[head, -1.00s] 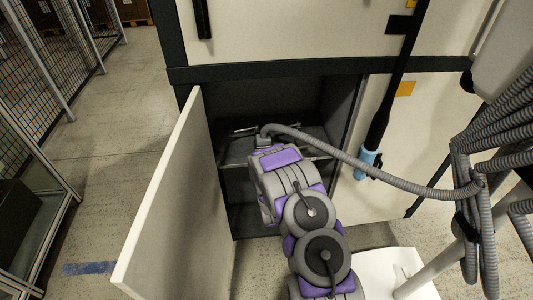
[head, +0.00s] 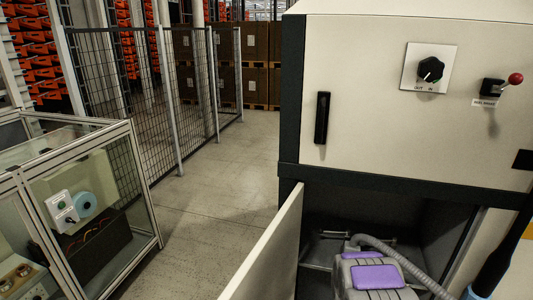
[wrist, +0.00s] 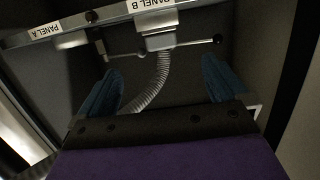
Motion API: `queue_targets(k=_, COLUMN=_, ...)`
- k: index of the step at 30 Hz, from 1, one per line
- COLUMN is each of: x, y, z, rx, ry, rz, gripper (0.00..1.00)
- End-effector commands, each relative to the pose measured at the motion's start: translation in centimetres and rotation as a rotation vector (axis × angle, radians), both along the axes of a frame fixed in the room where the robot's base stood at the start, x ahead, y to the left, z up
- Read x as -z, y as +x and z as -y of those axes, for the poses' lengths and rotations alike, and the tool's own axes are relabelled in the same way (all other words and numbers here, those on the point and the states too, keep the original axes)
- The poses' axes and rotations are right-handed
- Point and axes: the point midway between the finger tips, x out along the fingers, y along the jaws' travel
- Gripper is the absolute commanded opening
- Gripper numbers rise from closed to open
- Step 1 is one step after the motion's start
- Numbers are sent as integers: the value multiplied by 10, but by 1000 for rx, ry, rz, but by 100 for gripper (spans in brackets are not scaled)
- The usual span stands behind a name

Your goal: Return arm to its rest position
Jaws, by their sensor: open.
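My arm (head: 375,272), grey and purple, reaches into the open lower compartment (head: 335,215) of the cabinet in the head view. My gripper (wrist: 161,88) shows in the wrist view with two blue fingertips spread wide and nothing between them touching both. Beyond the fingers, a grey ribbed hose (wrist: 155,82) runs up to a metal fitting (wrist: 158,38) below the "PANEL B" label. The fingertips appear apart from the fitting. The gripper tips are hidden in the head view.
The open cabinet door (head: 268,250) stands close to the left of my arm. A dial (head: 430,69) and a red-knobbed lever (head: 514,79) are on the upper panel. A glass-sided case (head: 90,200) and mesh fence (head: 150,110) stand at left. Floor between is clear.

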Motion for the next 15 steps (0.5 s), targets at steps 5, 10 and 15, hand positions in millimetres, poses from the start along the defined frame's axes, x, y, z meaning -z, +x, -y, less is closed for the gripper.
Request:
queue_targets(k=5, x=-28, y=4, z=-10, rx=4, ry=52, rz=-141, gripper=100)
queue_targets(k=10, x=-52, y=-6, z=-25, rx=0, ry=101, rz=-286, gripper=100)
queue_targets(k=15, x=-78, y=-28, z=-46, rx=-17, ry=146, rz=-432, gripper=100)
